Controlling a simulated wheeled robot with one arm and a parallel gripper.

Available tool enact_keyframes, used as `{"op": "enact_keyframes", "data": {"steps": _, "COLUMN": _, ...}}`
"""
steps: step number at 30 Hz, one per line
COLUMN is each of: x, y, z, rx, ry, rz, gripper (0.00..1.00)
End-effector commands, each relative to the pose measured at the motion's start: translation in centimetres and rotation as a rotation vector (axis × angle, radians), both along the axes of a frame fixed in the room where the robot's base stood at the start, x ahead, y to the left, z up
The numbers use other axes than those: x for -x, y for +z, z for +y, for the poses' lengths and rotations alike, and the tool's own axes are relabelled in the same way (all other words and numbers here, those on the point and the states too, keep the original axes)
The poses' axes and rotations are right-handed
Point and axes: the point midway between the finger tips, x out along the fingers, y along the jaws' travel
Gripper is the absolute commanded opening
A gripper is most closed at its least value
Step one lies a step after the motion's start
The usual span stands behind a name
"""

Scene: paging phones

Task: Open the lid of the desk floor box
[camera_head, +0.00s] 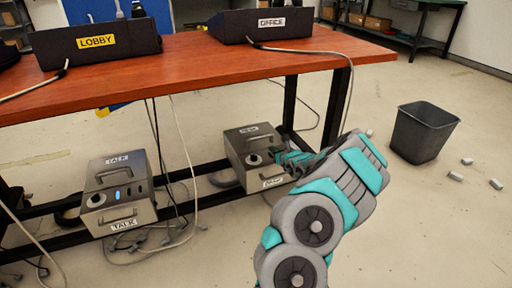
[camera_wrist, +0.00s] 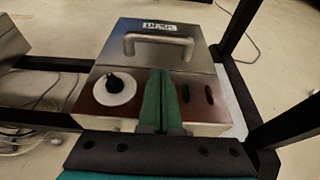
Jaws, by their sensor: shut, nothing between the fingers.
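The desk floor box (camera_head: 250,148) is a metal box on the floor under the table, on the right. In the wrist view, the box (camera_wrist: 205,75) has a lid (camera_wrist: 200,50) with a bar handle (camera_wrist: 158,38) and a label that seems to read DESK. The lid looks down. Its front panel carries a black knob on a white dial (camera_wrist: 112,90) and two dark slots. My gripper (camera_wrist: 160,75) is shut and empty, its green fingers over the front panel, just before the handle. I cannot tell whether they touch the box. In the head view, my gripper (camera_head: 283,157) reaches the box's right side.
A similar box labelled TALK (camera_head: 118,190) stands at left under the red-topped table (camera_head: 200,62). Table legs and a low black rail (camera_head: 205,168) flank the desk box. Cables hang and lie around. A black bin (camera_head: 423,132) stands on open floor at right.

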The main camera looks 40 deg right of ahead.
Motion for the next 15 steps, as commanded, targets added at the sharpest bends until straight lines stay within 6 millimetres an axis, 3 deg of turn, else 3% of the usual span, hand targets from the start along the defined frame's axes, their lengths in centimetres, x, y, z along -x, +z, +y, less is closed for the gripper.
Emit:
{"op": "enact_keyframes", "data": {"steps": 5, "x": -0.8, "y": -0.5, "z": -0.5, "rx": 0.002, "ry": -0.004, "rz": 0.004, "gripper": 0.0}}
{"op": "enact_keyframes", "data": {"steps": 15, "x": -4.9, "y": -1.9, "z": -1.3, "rx": 0.005, "ry": 0.0, "rz": 0.002, "gripper": 0.0}}
